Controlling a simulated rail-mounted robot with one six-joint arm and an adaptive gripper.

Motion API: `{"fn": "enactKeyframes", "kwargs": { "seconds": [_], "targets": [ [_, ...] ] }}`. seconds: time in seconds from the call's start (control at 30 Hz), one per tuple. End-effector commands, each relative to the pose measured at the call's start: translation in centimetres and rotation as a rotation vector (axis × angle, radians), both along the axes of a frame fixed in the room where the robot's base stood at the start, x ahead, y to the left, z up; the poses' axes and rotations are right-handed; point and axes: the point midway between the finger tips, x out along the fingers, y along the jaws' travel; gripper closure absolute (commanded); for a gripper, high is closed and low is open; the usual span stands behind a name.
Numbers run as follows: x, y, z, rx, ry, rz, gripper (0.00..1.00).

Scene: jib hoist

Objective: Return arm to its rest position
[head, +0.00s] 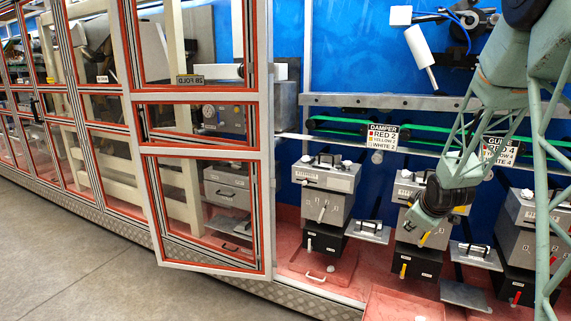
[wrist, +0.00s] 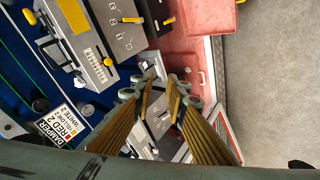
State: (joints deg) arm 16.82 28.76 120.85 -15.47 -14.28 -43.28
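My green lattice arm (head: 545,110) reaches down at the right of the head view. My gripper (head: 424,222) hangs at its lower end, in front of the middle grey control box (head: 405,190) and partly hiding it. In the wrist view, the two ribbed yellow-brown fingers of my gripper (wrist: 161,92) stand apart, with a gap between them. A grey box shows through the gap and nothing is held. I cannot tell whether the gripper touches the box.
A red-edged glazed door (head: 265,215) stands open to the left. Grey boxes with black lower units, including the left one (head: 324,205), line the bay. A DAMPER sign (head: 382,137) hangs above. Red trays (head: 400,304) lie below. Grey floor (head: 70,260) is clear at the left.

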Motion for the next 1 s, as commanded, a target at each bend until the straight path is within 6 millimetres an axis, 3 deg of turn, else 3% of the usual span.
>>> {"fn": "enactKeyframes", "kwargs": {
  "seconds": [0.5, 1.0],
  "targets": [
    [-6.6, 4.1, 7.3, 0.080, 0.045, -0.098, 0.86],
    [-14.2, 8.0, 13.0, 0.163, 0.090, -0.197, 0.86]
  ]
}}
